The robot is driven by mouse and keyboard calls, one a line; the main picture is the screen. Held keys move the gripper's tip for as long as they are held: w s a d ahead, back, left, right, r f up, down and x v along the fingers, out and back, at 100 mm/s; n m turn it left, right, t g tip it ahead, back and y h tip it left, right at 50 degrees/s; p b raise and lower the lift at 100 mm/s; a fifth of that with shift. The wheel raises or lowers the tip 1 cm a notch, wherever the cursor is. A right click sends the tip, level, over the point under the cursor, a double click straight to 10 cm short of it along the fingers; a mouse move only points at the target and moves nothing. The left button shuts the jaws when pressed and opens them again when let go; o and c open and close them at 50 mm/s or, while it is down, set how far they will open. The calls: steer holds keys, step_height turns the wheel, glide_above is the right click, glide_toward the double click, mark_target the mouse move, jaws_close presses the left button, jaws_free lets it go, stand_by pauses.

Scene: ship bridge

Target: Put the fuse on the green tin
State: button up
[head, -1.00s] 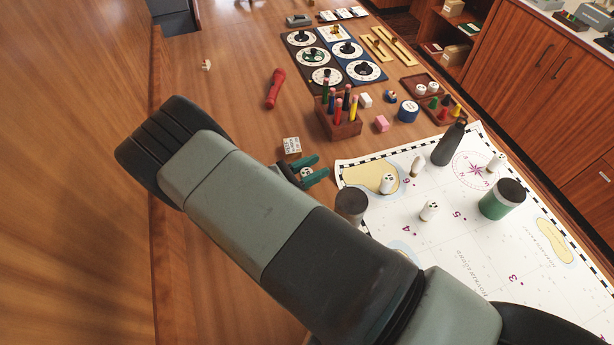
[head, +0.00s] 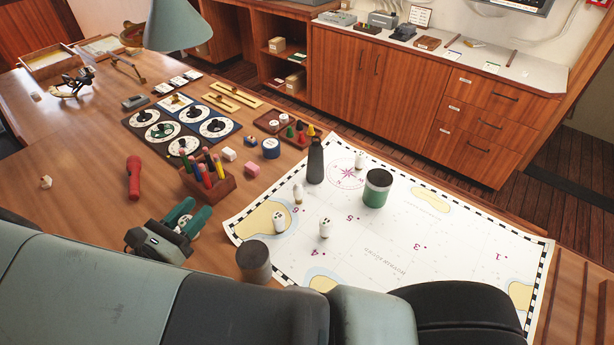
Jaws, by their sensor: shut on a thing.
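The green tin (head: 377,188) stands upright on the white chart, with a dark top and a pale band. My gripper (head: 188,221) is over the wooden table, left of the chart, with its teal fingers around a small white piece with dark marks (head: 187,226). I take this piece to be the fuse; the fingers hide much of it. The gripper is well to the left of the green tin and apart from it. Similar small white pieces stand on the chart, one with dark dots (head: 325,228) and another near its left edge (head: 280,222).
A tall dark bottle (head: 315,160) stands just left of the green tin. A pencil rack (head: 208,180) and a red torch (head: 133,177) are beyond my gripper. The chart's right part (head: 450,250) is clear.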

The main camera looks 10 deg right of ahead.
steer(key=w+d+r+m+g+h, duration=0.3)
steer(key=w+d, duration=0.4)
steer(key=d, duration=0.5)
steer(key=w+d+r+m+g+h, duration=0.25)
steer(key=w+d, duration=0.35)
steer(key=d, duration=0.6)
steer(key=d+r+m+g+h, duration=0.1)
steer(key=d+r+m+g, duration=0.15)
steer(key=d, duration=0.85)
steer(key=d+r+m+g+h, duration=0.1)
steer(key=d+g, duration=0.2)
steer(key=d, duration=0.7)
glide_above(387, 176)
step_height(387, 176, down, 5)
steer(key=shift+g, duration=0.3)
steer(key=shift+w+f, duration=0.1)
steer(key=shift+f, duration=2.25)
steer(key=shift+f, duration=0.1)
steer(key=o, duration=1)
steer(key=shift+o, duration=0.2)
